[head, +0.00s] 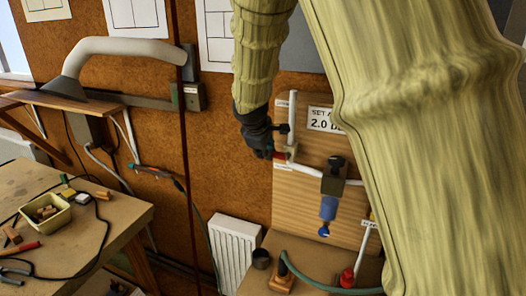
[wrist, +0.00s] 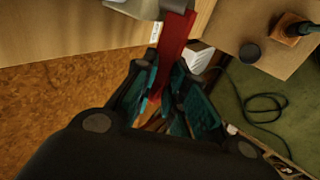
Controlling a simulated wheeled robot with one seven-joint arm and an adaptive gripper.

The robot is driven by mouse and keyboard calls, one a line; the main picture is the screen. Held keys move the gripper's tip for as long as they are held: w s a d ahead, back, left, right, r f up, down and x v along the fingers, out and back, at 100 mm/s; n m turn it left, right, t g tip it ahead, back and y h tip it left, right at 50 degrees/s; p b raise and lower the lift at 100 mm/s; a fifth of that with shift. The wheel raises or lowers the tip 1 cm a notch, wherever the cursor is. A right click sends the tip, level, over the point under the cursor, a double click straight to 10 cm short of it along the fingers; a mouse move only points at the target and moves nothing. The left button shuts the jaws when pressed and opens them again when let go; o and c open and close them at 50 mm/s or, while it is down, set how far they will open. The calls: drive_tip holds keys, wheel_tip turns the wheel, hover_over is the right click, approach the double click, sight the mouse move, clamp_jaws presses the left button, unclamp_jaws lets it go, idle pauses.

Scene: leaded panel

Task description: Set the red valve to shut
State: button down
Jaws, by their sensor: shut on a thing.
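The red valve's lever (wrist: 176,40) runs down between my fingers in the wrist view. In the head view only a short red piece of it (head: 280,156) shows at the tip of my gripper (head: 268,150), by the white pipe at the wooden panel's left edge. My gripper (wrist: 165,88) is shut on the lever, with a dark teal pad on each side of it. The valve body is mostly hidden by the gripper in the head view. A small white label (wrist: 196,58) is beside the lever, but its words are too small to read.
The wooden panel (head: 291,218) carries a partly hidden sign (head: 325,120), a black-knobbed regulator (head: 335,180) and a blue bowl (head: 328,208). A workbench (head: 110,215) stands left. My arm covers the right side.

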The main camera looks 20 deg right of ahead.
drive_tip(key=c, duration=1.7)
unclamp_jaws()
drive_tip(key=shift+d+f, duration=0.1)
drive_tip(key=v, duration=1.2)
